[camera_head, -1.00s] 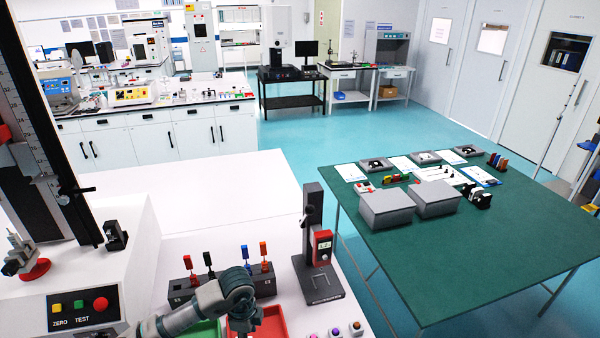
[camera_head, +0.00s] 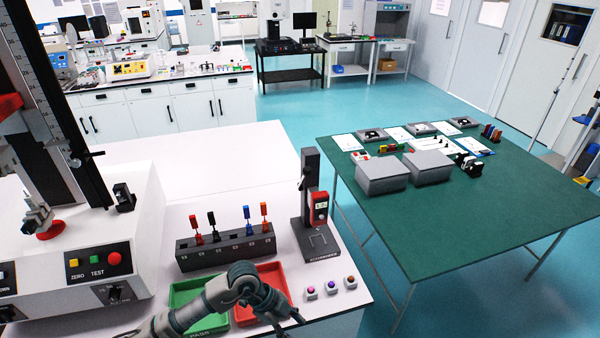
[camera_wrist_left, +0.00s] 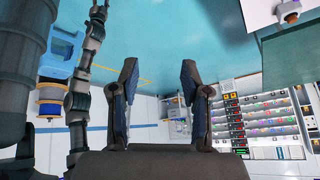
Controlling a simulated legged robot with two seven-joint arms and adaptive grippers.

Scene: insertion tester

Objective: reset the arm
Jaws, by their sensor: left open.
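My left arm (camera_head: 215,295) comes in from the lower left of the head view and bends down over the green and red trays. Its far end is dark at the bottom edge, and I cannot make out the fingers there. In the left wrist view my left gripper (camera_wrist_left: 159,67) is open, with two dark fingers apart and nothing between them. Another arm (camera_wrist_left: 80,100) of mine shows at the left of that view, its gripper not recognisable. My right gripper is not seen in the head view.
A green tray (camera_head: 183,293) and a red tray (camera_head: 271,271) lie beneath the arm. Behind them stands a dark rack (camera_head: 225,250) with coloured pieces. A gauge stand (camera_head: 318,240) is to its right, the tester (camera_head: 80,235) to the left. The green table (camera_head: 460,230) stands apart.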

